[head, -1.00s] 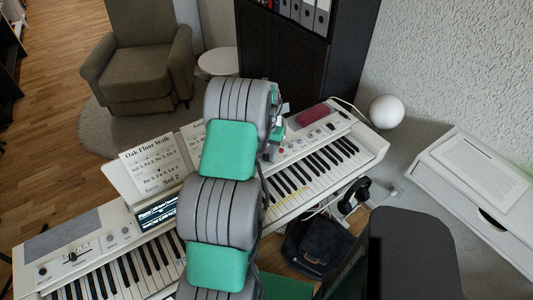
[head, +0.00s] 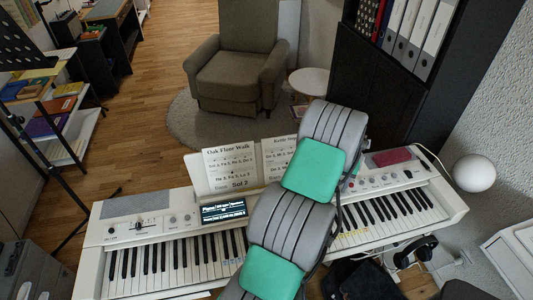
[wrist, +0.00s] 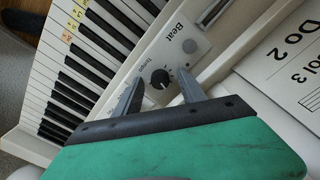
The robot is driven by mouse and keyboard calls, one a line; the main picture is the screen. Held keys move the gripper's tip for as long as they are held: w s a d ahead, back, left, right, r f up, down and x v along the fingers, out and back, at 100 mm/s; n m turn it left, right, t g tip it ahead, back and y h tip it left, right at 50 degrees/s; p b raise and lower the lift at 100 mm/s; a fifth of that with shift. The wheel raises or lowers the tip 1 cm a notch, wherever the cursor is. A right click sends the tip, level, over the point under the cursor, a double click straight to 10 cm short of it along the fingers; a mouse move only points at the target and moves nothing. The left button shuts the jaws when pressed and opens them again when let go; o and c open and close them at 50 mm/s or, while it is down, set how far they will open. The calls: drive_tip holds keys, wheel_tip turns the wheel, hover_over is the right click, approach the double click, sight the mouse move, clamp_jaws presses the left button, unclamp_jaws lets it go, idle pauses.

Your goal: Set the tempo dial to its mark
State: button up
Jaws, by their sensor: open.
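The tempo dial (wrist: 160,79) is a small round black knob on the piano's white panel, with a printed "Tempo" label beside it and tick marks around it. In the wrist view it appears between the two grey fingers of my gripper (wrist: 158,76). The fingers are open and apart; I cannot tell how high they are above the panel or whether they touch the knob. The pointer setting and the mark are too small to read surely. In the head view my arm hides the gripper and I cannot make out the dial.
The white digital piano (head: 150,224) spans the head view, with a lit display (head: 224,210) and sheet music (head: 232,167) standing behind it. A round "Beat" button (wrist: 190,46) lies close to the dial. A white ball lamp (head: 474,173) stands at the right end.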

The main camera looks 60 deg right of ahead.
drive_tip(key=shift+r+n+p, duration=0.5)
drive_tip(key=shift+n+p, duration=0.25)
drive_tip(key=shift+n, duration=0.15)
drive_tip(key=shift+d+n, duration=0.1)
drive_tip(key=shift+n, duration=0.5)
drive_tip(key=r, duration=0.2)
drive_tip(key=r+b, duration=0.1)
drive_tip(key=r, duration=0.1)
drive_tip(key=w+r+b, duration=0.1)
drive_tip(key=r, duration=0.2)
drive_tip(key=shift+a+r, duration=0.1)
drive_tip(key=shift+a, duration=0.15)
drive_tip(key=w+a+r+n+b, duration=0.1)
drive_tip(key=w+a+r, duration=0.3)
drive_tip(key=w+a, duration=0.5)
drive_tip(key=w+a+r+n+h+b, duration=0.1)
drive_tip(key=w+a+r+n, duration=0.2)
drive_tip(key=w+a, duration=0.6)
drive_tip(key=w+r, duration=0.1)
drive_tip(key=w, duration=0.2)
drive_tip(key=shift+w+a+r+n+t, duration=0.15)
drive_tip(key=shift+w+r+n+t, duration=0.25)
